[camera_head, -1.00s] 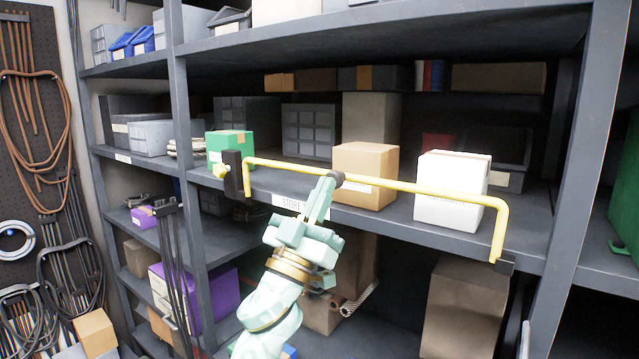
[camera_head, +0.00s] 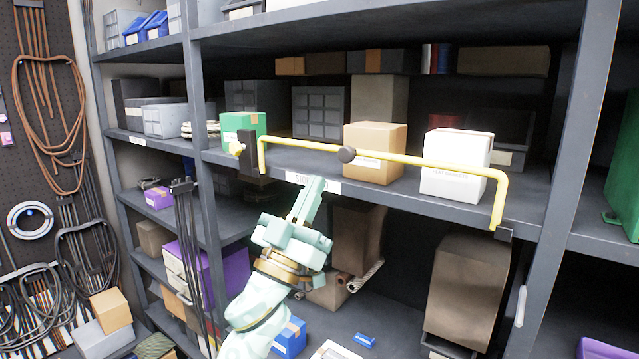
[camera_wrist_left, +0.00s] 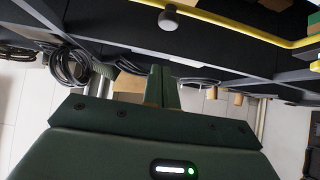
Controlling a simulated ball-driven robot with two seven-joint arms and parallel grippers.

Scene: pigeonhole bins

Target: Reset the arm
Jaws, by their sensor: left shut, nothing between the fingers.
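My left gripper (camera_head: 308,202) is pale green in the head view. It is shut and empty, pointing up in front of the shelf edge, a little below the yellow bar (camera_head: 420,161). The bar runs across the front of the middle shelf, with a dark round knob (camera_head: 347,154) on it; fingers and knob are apart. In the left wrist view the closed fingers (camera_wrist_left: 161,85) show in the middle, and the knob (camera_wrist_left: 168,19) is above them. My right gripper is not in view.
Behind the bar stand a green box (camera_head: 243,127), a tan box (camera_head: 375,152) and a white box (camera_head: 455,164). A dark upright post (camera_head: 569,150) stands at right. Cables hang on a pegboard (camera_head: 58,110) at left. Open space lies in front of the shelves.

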